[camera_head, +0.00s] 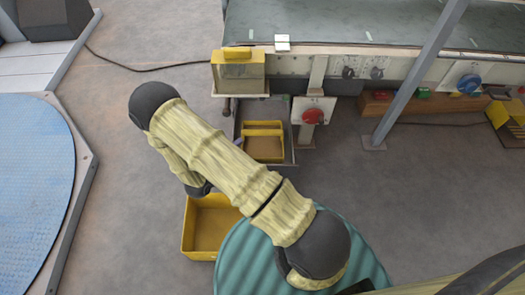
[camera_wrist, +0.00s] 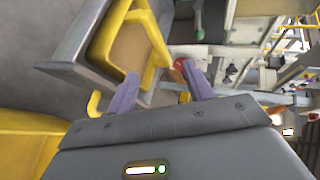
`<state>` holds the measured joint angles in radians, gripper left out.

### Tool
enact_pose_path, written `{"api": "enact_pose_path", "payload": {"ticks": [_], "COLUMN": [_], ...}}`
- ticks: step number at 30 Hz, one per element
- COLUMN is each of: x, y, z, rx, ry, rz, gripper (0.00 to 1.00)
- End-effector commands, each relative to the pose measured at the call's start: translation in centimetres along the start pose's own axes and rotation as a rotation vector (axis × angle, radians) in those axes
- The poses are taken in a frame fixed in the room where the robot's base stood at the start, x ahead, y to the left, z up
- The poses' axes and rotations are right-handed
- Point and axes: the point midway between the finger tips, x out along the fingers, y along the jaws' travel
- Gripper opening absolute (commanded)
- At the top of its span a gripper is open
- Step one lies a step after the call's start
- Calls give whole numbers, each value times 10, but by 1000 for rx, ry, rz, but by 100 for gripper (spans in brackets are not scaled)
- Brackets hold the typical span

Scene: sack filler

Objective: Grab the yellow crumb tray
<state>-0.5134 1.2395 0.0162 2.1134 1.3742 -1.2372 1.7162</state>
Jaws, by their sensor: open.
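Two yellow tray-like things show, and I cannot tell for sure which one is the crumb tray. A yellow tray (camera_head: 263,156) with a raised bar and brown inside sits in a grey open holder (camera_head: 290,150) under the bench. It also shows in the wrist view (camera_wrist: 150,35), ahead of my fingers. A larger open yellow bin (camera_head: 209,250) stands on the floor nearer me, partly hidden by my arm. My gripper (camera_wrist: 160,74) is open, its purple fingers apart with nothing held between them.
A yellow box (camera_head: 238,70) is mounted on the bench (camera_head: 330,30) above the holder. A red button (camera_head: 313,116) is right of the holder. A grey post (camera_head: 420,70) stands further right. A blue round platform (camera_head: 30,190) is at left. Floor between is clear.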

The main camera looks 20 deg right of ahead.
Motion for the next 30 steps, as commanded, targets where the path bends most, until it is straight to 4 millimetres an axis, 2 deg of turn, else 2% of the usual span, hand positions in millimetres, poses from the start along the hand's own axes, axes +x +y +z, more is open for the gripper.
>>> {"api": "enact_pose_path", "payload": {"ticks": [1,2,12,16,30], "x": [4,4,4,11,91], "y": [12,13,11,12,12], "z": [-1,-3,-5,-5,-7], "rx": [12,18,29,29,30], "ry": [7,12,19,20,22], "rz": [-17,-26,-37,-37,-37], "gripper": [52,52,52,52,52]}}
